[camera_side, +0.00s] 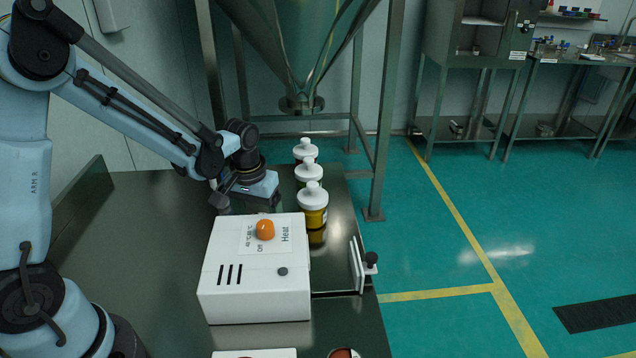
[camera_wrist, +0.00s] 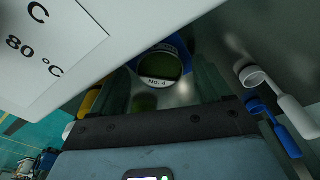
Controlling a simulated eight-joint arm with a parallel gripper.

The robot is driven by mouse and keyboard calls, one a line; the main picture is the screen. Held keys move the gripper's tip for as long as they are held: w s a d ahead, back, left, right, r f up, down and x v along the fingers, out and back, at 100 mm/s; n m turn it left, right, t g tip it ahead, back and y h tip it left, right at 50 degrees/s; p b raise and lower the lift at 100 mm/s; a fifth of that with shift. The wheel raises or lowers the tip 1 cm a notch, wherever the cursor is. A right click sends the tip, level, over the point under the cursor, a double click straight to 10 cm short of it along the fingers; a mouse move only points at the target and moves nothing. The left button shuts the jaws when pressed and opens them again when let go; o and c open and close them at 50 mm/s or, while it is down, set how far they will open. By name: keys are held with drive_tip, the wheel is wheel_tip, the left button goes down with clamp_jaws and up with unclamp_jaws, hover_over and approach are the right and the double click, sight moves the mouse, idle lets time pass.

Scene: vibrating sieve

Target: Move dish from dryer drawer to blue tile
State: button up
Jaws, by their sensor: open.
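The white dryer (camera_side: 255,268) stands on the dark table, with an orange knob on top. A pale front plate with a black knob (camera_side: 356,266) stands apart at its right and looks like the pulled-out drawer's front. My gripper (camera_side: 247,203) is behind the dryer, its fingertips mostly hidden in the side view. In the wrist view my open gripper (camera_wrist: 162,75) has a finger on each side of a round dish (camera_wrist: 160,66) with a "No. 4" label and dark green inside. A blue surface (camera_wrist: 181,42) shows around the dish's edge, seemingly the blue tile. The dryer's edge covers part of this view.
Several white-capped bottles (camera_side: 312,205) stand in a row close to my gripper's right in the side view. A white spoon (camera_wrist: 278,95) and a blue-handled tool (camera_wrist: 277,126) lie at the right in the wrist view. Steel hopper legs (camera_side: 383,110) rise beyond the table.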

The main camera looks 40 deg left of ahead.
wheel_tip(320, 180, up, 12)
drive_tip(key=s, duration=0.1)
drive_tip(key=s+d+m+t, duration=0.1)
drive_tip(key=s, duration=0.1)
drive_tip(key=s+d+m+t, duration=0.1)
drive_tip(key=s+d+t, duration=0.1)
drive_tip(key=s, duration=0.1)
drive_tip(key=s+d+r+m+t, duration=0.1)
drive_tip(key=s+d+t, duration=0.1)
drive_tip(key=s, duration=0.1)
drive_tip(key=shift+m, duration=0.4)
drive_tip(key=shift+s+d+f+m+t+h, duration=0.15)
drive_tip(key=shift+s+d+m+t+h, duration=0.15)
drive_tip(key=shift+s+t, duration=0.15)
idle(0.4)
